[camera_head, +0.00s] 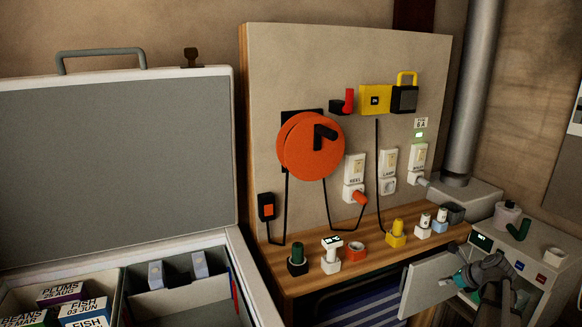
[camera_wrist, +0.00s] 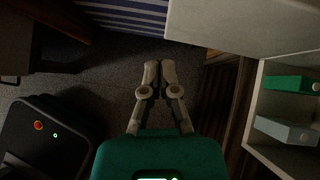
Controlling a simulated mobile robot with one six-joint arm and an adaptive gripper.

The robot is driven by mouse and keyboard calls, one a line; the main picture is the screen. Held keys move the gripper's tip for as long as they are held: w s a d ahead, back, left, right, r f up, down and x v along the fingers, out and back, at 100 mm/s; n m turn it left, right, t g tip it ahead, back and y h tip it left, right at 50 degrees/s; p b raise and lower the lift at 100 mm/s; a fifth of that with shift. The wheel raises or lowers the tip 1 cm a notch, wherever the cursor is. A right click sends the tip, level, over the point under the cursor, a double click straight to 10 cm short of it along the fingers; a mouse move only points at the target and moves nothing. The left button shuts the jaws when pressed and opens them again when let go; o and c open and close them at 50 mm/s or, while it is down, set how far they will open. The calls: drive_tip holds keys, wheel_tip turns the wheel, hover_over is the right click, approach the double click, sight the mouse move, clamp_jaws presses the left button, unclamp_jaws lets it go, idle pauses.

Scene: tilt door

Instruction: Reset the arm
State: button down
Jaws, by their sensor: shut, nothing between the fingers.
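My gripper (camera_wrist: 158,68) is shut and empty in the wrist view, its two fingers together over the dark floor. In the head view my arm's end shows at the lower right, in front of the small white cabinet (camera_head: 530,262); the fingertips are hard to make out there. A pale door panel (camera_head: 425,282) stands open beside the arm. In the wrist view a pale panel (camera_wrist: 240,28) lies to the upper right of the fingers, apart from them. An open white compartment at the right holds a green box (camera_wrist: 292,85) and a grey box (camera_wrist: 286,130).
A wooden bench (camera_head: 345,258) with a tool board (camera_head: 375,65) stands behind the arm. A large open white case (camera_head: 115,165) with labelled boxes is at the left. In the wrist view a black case (camera_wrist: 50,135) sits on the floor at the lower left.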

drive_tip(key=s+a+f+n+g, duration=0.2)
drive_tip(key=a+n, duration=0.5)
drive_tip(key=a, duration=0.3)
drive_tip(key=s+a+f+n+g, duration=0.1)
drive_tip(key=s+a+n+g, duration=0.1)
drive_tip(key=a+n, duration=0.6)
drive_tip(key=s+a+f+n+g+h, duration=0.1)
drive_tip(key=s+a+n+g+h, duration=0.1)
drive_tip(key=s+a+n, duration=0.45)
drive_tip(key=s+a+f+n+g+h, duration=0.15)
drive_tip(key=s+a+n, duration=0.25)
drive_tip(key=a+n, duration=0.55)
wheel_tip(320, 180, up, 21)
drive_tip(key=a+m+p, duration=0.1)
drive_tip(key=p, duration=1.9)
drive_tip(key=shift+m, duration=0.3)
drive_tip(key=shift+a+f+h, duration=0.15)
drive_tip(key=shift+h, duration=0.1)
